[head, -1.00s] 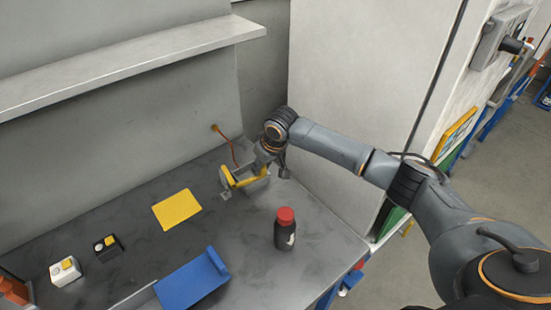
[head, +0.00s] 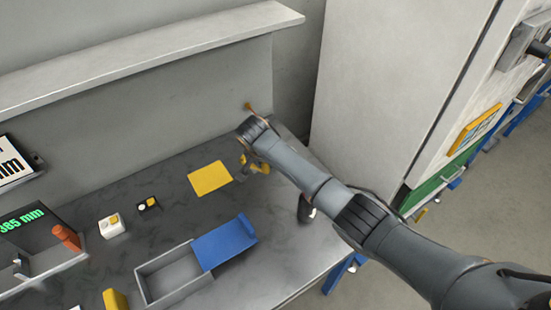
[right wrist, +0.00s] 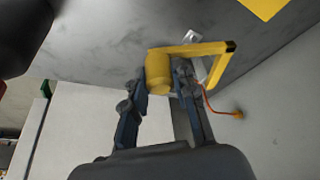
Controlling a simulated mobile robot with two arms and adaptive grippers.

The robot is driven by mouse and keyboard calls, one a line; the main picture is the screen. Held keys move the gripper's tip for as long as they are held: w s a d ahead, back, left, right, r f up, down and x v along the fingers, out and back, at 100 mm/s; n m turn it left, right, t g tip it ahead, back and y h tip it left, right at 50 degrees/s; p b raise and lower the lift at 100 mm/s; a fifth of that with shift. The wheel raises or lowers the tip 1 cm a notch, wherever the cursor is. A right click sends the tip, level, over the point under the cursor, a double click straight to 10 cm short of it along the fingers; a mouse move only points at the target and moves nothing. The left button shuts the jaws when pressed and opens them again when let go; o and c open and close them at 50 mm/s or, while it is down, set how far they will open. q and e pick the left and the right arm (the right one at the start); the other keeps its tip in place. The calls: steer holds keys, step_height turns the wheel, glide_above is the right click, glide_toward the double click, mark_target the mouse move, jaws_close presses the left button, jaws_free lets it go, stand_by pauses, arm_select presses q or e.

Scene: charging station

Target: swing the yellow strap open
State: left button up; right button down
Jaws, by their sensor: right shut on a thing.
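The yellow strap (right wrist: 205,49) shows in the right wrist view as a bent yellow bar with a thick round end. The fingertips of my right gripper (right wrist: 160,80) are closed on both sides of that round end. In the head view the strap (head: 262,168) is a small yellow piece near the back wall, partly hidden by my right arm. My right gripper (head: 247,165) is beside it, largely covered by the arm. A small grey metal part (right wrist: 199,68) sits behind the strap. My left gripper is not in view.
A yellow mat (head: 210,178) lies left of the strap. A dark bottle (head: 305,209) is partly hidden behind my right arm. A grey box (head: 172,277) with a blue lid (head: 226,242) is at the front. An orange cable (right wrist: 207,103) runs to the wall.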

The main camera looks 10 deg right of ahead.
steer(key=shift+a+m+h, duration=0.3)
steer(key=shift+a+m, duration=0.6)
steer(key=shift+a, duration=0.1)
steer(key=c, duration=1.1)
jaws_free()
steer(key=shift+o, duration=0.2)
steer(key=v, duration=1.2)
